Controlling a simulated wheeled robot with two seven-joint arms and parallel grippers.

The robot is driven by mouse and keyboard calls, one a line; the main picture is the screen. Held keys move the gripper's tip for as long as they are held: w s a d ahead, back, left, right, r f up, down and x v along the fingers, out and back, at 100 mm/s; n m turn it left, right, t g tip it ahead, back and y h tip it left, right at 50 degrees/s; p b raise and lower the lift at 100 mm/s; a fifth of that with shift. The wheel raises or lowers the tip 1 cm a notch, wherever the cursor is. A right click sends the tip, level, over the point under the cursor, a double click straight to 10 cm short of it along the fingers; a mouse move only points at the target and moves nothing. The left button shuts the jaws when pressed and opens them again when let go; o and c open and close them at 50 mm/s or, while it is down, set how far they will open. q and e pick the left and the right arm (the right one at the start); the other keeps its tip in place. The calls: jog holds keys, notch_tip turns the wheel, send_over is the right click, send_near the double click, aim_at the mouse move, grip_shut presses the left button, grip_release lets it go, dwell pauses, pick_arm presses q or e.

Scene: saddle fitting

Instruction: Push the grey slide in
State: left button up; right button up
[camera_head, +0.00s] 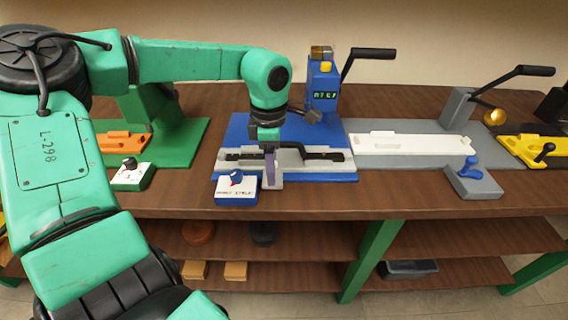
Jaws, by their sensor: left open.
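A blue station (232,135) on the bench carries a light grey slide (318,165) with a black handled part (315,154) lying along it. My left gripper (269,165) points down over the left part of this slide, at its near edge. It is open, and its wrist hides part of the slide behind it. I cannot tell whether the fingers touch the slide. My right gripper is out of view.
A labelled box (236,190) with a knob stands just left of my gripper. A blue press (323,88) with a black lever stands behind. A grey station (380,158) with a white bar is to the right, a green station (185,145) to the left.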

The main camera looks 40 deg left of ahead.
pick_arm(q)
jog(key=shift+r, duration=0.1)
jog(key=c, duration=0.9)
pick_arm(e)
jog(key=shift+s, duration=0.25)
pick_arm(q)
jog(key=shift+w+a, duration=0.6)
jog(key=shift+w, duration=0.1)
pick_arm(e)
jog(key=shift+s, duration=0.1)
pick_arm(q)
jog(key=shift+w+a, duration=0.3)
jog(key=shift+w, duration=0.1)
jog(key=shift+w+a, duration=0.6)
jog(key=shift+w, duration=0.2)
jog(key=shift+w+a, duration=0.55)
jog(key=shift+w, duration=0.25)
jog(key=shift+w+a+p, duration=0.3)
jog(key=shift+w+a, duration=0.6)
jog(key=shift+w, duration=0.25)
jog(key=shift+w+a+p, duration=0.25)
jog(key=shift+w+a, duration=0.6)
jog(key=shift+w, duration=0.25)
jog(key=shift+w+a, duration=0.25)
jog(key=shift+w, duration=0.05)
jog(key=shift+r, duration=0.2)
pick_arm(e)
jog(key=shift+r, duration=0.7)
pick_arm(q)
jog(key=shift+w, duration=0.15)
